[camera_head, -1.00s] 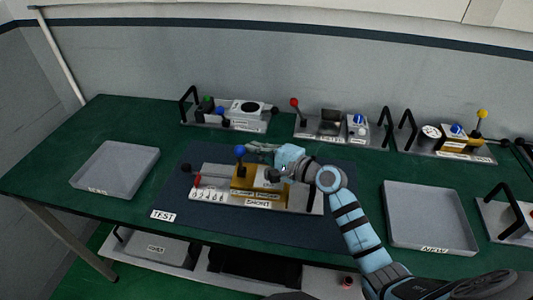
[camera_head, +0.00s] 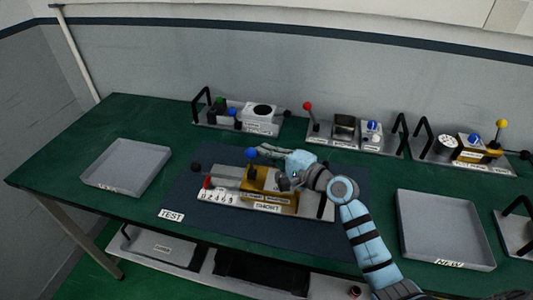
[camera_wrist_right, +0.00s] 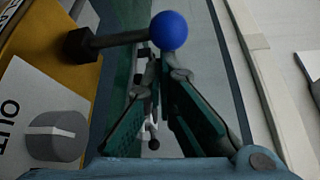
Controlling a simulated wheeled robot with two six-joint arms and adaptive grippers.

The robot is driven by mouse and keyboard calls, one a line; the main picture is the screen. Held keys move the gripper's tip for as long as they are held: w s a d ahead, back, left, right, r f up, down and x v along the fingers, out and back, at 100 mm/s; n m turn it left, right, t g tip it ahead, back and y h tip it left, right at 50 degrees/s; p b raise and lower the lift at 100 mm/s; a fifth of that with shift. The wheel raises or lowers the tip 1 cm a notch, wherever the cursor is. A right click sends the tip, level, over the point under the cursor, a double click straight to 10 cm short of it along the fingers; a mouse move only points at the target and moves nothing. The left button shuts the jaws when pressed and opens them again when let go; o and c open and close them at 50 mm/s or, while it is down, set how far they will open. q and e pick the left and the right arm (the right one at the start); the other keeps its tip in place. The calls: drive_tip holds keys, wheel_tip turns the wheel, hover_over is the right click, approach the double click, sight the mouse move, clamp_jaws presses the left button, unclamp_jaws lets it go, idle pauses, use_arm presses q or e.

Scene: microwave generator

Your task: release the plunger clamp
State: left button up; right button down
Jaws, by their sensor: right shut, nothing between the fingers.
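The fixture (camera_head: 325,209) labelled SHORT sits on the dark mat in the middle of the bench. Its yellow block (camera_head: 265,188) carries a lever with a blue ball knob (camera_head: 252,153). In the right wrist view the blue knob (camera_wrist_right: 168,31) sits on a dark rod from the yellow block (camera_wrist_right: 65,25), just beyond the fingertips. My right gripper (camera_head: 264,151) is shut and empty beside the knob; touching or apart is unclear. A red knob (camera_head: 208,182) is at the fixture's left end. Which part is the plunger clamp is not certain. My left gripper is out of view.
A grey tray (camera_head: 90,180) stands at the left and another labelled NEW (camera_head: 405,235) at the right. Several fixtures with black handles line the back, including one with a red knob (camera_head: 308,106) and one with a yellow knob (camera_head: 502,124). A TEST label (camera_head: 172,215) marks the mat.

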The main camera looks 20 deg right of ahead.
drive_tip(key=n+b, duration=0.1)
drive_tip(key=b, duration=0.1)
drive_tip(key=s+n+t+b, duration=0.1)
drive_tip(key=b, duration=0.1)
drive_tip(key=shift+s+a+f, duration=0.15)
drive_tip(key=shift+s+a, duration=0.05)
drive_tip(key=shift+a, duration=0.2)
drive_tip(key=shift+s+a+n+t+y+b, duration=0.15)
drive_tip(key=shift+s+n+t+y+b, duration=0.15)
drive_tip(key=shift+n+t+b, duration=0.15)
drive_tip(key=shift+s+a+r, duration=0.15)
drive_tip(key=shift+r, duration=0.15)
wheel_tip(320, 180, up, 10)
